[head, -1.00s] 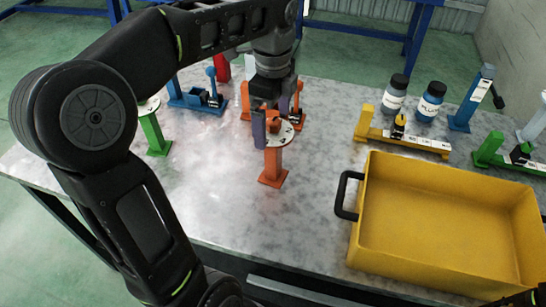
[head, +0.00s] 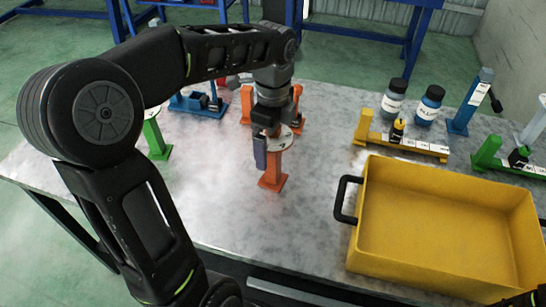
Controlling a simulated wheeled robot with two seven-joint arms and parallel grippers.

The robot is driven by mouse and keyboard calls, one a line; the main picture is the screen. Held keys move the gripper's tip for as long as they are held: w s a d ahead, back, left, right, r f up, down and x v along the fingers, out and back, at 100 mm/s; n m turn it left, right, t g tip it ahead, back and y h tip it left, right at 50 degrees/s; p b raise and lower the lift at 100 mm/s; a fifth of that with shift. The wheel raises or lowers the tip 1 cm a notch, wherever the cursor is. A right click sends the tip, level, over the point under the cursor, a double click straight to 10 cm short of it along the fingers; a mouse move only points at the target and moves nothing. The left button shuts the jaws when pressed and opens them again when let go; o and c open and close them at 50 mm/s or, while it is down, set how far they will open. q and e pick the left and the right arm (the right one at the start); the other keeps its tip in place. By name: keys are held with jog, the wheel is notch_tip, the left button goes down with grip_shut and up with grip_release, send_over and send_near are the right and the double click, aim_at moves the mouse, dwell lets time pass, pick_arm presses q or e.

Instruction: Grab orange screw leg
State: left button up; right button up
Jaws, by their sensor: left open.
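The orange screw leg (head: 273,170) stands upright on the grey table, with a square foot and a round pale disc at its top. My left gripper (head: 267,147) points down at the top of this leg. One grey-purple finger shows just left of the post, beside the disc. The other finger is hard to make out against the leg and the gripper body. The gripper is open, and I cannot tell whether it touches the leg. Another orange piece (head: 297,105) stands behind, partly hidden by my left wrist.
A yellow crate (head: 440,271) with a black handle fills the right front. Behind it stand a yellow bracket (head: 405,144), two bottles (head: 430,105), and blue and green pieces. A green leg (head: 155,135) stands left. The table front around the orange leg is clear.

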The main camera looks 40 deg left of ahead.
pick_arm(q)
jog(key=shift+c, duration=0.4)
jog(key=c, duration=1.9)
jog(key=shift+o, duration=0.2)
jog(key=shift+r, duration=0.55)
notch_tip(320, 180, up, 4)
jog(key=shift+r, duration=0.2)
notch_tip(320, 180, up, 4)
jog(key=p, duration=0.2)
jog(key=shift+f+p, duration=0.1)
jog(key=shift+p, duration=0.25)
jog(key=shift+r+p, duration=0.4)
jog(key=shift+p, duration=0.05)
